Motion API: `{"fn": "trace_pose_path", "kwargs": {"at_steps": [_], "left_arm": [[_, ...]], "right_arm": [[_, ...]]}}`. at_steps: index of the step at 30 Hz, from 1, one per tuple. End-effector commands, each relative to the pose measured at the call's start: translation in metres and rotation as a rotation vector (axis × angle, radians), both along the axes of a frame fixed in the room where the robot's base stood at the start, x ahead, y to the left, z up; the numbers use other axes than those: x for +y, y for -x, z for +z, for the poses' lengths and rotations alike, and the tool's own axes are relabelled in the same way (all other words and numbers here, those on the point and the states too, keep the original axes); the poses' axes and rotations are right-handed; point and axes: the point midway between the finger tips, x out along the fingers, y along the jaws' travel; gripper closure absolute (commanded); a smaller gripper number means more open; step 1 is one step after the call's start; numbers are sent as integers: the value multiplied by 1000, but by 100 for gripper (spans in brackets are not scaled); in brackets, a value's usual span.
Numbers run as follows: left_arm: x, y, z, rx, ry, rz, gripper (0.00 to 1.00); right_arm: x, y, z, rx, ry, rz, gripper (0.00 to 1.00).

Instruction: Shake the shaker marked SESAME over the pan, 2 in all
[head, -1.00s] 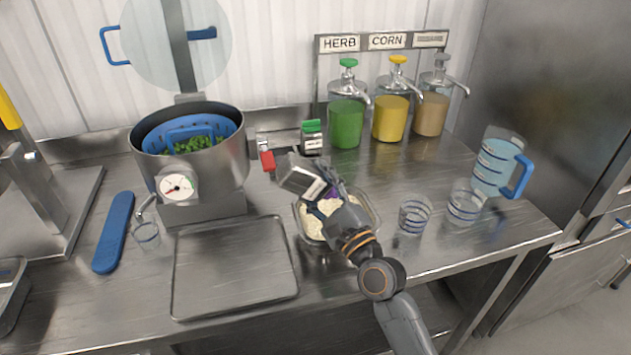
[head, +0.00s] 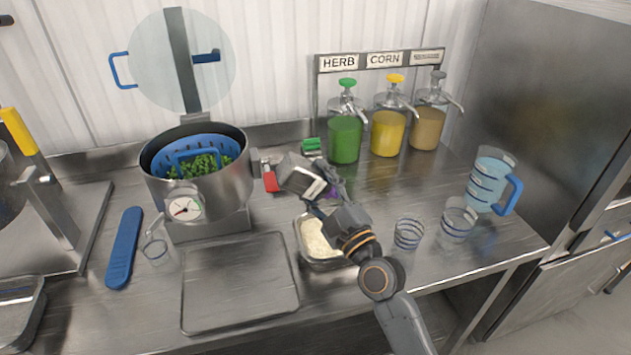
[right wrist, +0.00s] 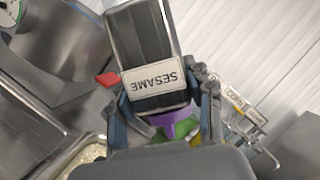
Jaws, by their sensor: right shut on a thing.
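The shaker marked SESAME (head: 298,174) is a dark square-sided shaker with a white label, held tilted in the head view. Its label reads upside down in the right wrist view (right wrist: 153,82). My right gripper (head: 328,188) is shut on it, with a finger on each side. A purple part (right wrist: 165,122) shows at the shaker's end between the fingers. My left gripper is not in view.
A steel pot (head: 237,184) with a blue basket of greens stands left of the shaker. A green-topped item (head: 311,145) stands behind it. Pump dispensers (head: 388,133) line the back. Glasses (head: 408,234) and a jug (head: 491,180) stand right. An empty tray (head: 240,285) lies front left.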

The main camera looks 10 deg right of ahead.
Motion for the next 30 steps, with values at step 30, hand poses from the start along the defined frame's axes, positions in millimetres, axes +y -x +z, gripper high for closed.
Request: {"fn": "trace_pose_path", "kwargs": {"at_steps": [30], "left_arm": [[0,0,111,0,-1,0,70]], "right_arm": [[0,0,38,-24,669,0,88]]}}
